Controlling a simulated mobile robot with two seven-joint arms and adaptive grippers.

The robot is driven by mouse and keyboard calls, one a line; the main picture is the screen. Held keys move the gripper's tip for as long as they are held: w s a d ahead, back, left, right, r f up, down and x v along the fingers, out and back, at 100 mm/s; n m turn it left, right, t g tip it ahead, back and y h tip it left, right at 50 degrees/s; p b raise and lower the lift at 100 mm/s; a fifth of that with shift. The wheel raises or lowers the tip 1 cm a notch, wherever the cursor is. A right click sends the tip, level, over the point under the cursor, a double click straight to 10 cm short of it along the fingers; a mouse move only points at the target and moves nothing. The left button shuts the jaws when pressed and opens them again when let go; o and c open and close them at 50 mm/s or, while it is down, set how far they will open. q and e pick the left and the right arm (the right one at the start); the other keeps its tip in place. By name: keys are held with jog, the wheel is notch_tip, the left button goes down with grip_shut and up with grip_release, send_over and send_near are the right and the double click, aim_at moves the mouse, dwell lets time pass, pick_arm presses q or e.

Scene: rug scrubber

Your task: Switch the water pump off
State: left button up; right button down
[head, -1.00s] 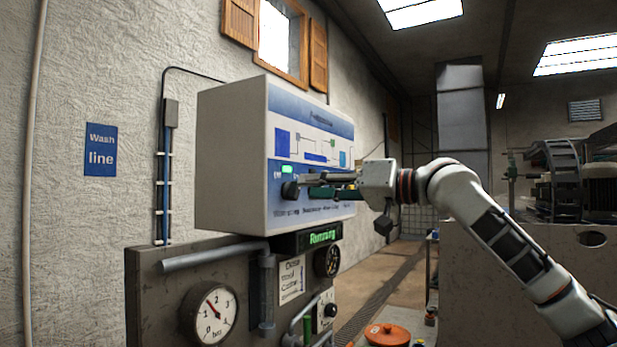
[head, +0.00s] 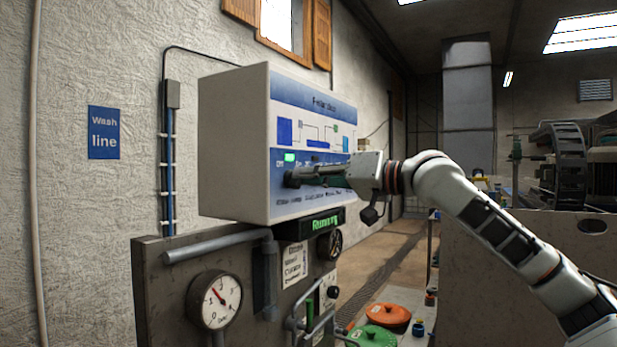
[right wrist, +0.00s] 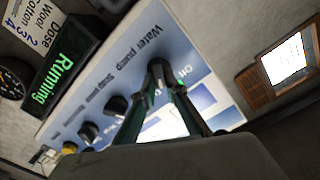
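The label "Water pump" (right wrist: 139,48) shows on the panel in the right wrist view. The dark water pump knob (head: 291,180) is at my right gripper's fingertips. My right gripper (head: 303,177) reaches in from the right, its fingers converging on this knob; they largely cover it in the right wrist view (right wrist: 158,78). A green lamp (head: 289,157) is lit above the knob. The display (head: 325,223) below reads "Running" in green. My left gripper is not in view.
More black knobs (right wrist: 117,106) sit beside the water pump knob. Below the box are a pressure gauge (head: 215,300), grey pipes (head: 215,244) and a metal handle (head: 313,322). Orange (head: 388,315) and green (head: 373,338) lids lie lower right. The aisle behind is open.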

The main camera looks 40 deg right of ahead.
jog(key=shift+n, duration=0.4)
jog(key=n, duration=1.1)
jog(key=shift+s+a, duration=0.15)
jog(key=shift+a, duration=0.2)
dwell(0.3)
jog(key=c, duration=2)
grip_release()
jog(key=shift+c, duration=0.2)
jog(key=shift+r+n, duration=0.2)
jog(key=shift+n, duration=0.1)
